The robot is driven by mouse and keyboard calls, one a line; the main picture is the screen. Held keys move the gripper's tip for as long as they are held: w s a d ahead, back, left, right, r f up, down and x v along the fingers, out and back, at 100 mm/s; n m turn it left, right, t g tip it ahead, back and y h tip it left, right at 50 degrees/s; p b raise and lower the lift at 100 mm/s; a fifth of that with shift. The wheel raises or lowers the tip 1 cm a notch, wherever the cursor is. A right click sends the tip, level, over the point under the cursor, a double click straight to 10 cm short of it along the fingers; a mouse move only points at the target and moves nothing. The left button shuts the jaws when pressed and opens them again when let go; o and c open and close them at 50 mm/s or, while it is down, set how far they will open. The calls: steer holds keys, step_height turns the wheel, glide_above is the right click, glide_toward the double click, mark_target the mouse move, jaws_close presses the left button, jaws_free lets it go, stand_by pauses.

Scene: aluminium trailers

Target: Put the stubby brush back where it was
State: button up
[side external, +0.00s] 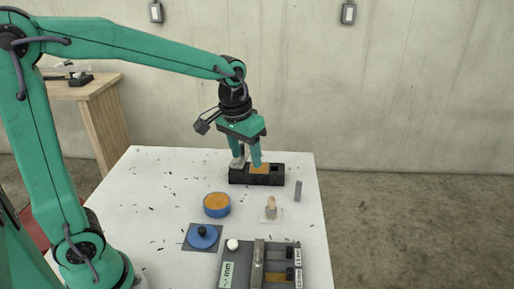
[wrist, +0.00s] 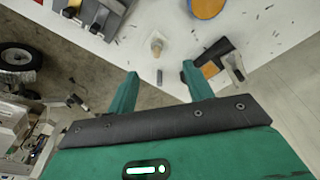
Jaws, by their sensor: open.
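A short, pale tan peg-like object, probably the stubby brush (side external: 270,204), stands upright on a small white square pad (side external: 275,219) on the white table. It also shows in the wrist view (wrist: 156,43), with the pad under it. My gripper (side external: 249,164) is open and points down at the long black tray (side external: 240,180), apart from that object and behind it. The wrist view also shows the open fingers (wrist: 160,72), with nothing held between them. The tray has an orange block or filling (side external: 259,168) near one finger.
A pale upright piece (wrist: 236,67) stands at the tray, close to my finger. A blue tin with orange filling (side external: 216,205), a blue knobbed lid (side external: 202,237), a grey cylinder (side external: 298,190) and a grey fixture (side external: 236,266) occupy the table. Dark scraps litter the left side.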

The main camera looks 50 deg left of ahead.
steer(key=s+a+r+t, duration=0.1)
steer(key=s, duration=0.6)
steer(key=s+r+m+t, duration=0.1)
steer(key=s+r+t, duration=0.1)
steer(key=s, duration=0.6)
steer(key=shift+s+a+t, duration=0.25)
steer(key=shift+a+t, duration=0.05)
steer(key=shift+a, duration=0.05)
